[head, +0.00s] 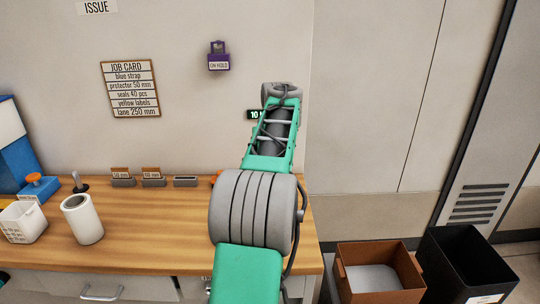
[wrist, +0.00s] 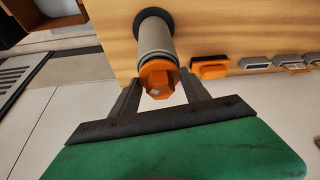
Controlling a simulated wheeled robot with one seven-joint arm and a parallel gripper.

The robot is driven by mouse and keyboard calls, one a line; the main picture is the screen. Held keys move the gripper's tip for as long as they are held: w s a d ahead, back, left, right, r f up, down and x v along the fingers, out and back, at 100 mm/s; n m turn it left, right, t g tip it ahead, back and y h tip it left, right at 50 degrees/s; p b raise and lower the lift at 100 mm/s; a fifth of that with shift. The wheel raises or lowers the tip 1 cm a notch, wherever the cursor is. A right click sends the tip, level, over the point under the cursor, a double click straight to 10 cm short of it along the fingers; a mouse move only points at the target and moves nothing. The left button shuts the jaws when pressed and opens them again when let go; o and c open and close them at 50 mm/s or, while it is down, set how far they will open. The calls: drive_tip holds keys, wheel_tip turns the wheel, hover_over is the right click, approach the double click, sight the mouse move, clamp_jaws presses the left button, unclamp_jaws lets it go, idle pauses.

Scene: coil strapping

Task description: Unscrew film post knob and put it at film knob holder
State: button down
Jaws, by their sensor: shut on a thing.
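In the wrist view my gripper (wrist: 160,88) is shut on an orange, faceted knob (wrist: 157,80), with one dark finger on each side of it. The knob is at the near end of a pale grey-beige cylinder (wrist: 155,38), the film post, which stands on a dark round base (wrist: 154,18). I cannot tell whether the knob is still threaded on. A small orange block (wrist: 210,68), perhaps the film knob holder, sits beside the post on the wooden bench. In the head view my arm hides the gripper, knob and post.
Small grey holders (head: 185,181) line the back of the bench (head: 150,215). A white roll (head: 83,219), a white basket (head: 22,222) and a blue device (head: 15,150) stand at the left. A brown box (head: 380,290) and a black bin (head: 465,272) stand right of the bench.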

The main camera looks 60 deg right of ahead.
idle(0.3)
drive_tip(key=shift+r+n+p, duration=0.15)
drive_tip(key=shift+n+p, duration=0.25)
drive_tip(key=shift+p, duration=0.5)
drive_tip(key=n+y+p, duration=0.1)
drive_tip(key=n+p, duration=0.2)
drive_tip(key=p, duration=0.1)
drive_tip(key=n+t+y+p, duration=0.1)
drive_tip(key=n+p, duration=0.1)
drive_tip(key=p, duration=0.3)
drive_tip(key=shift+s+d+n+t, duration=0.1)
drive_tip(key=shift+n+t, duration=0.2)
drive_tip(key=shift+n, duration=0.1)
drive_tip(key=shift+n+p, duration=0.4)
drive_tip(key=shift+p, duration=0.3)
drive_tip(key=shift+f+n+y, duration=0.25)
drive_tip(key=shift+n+y, duration=0.05)
drive_tip(key=shift+r+p, duration=0.1)
drive_tip(key=shift+p, duration=0.35)
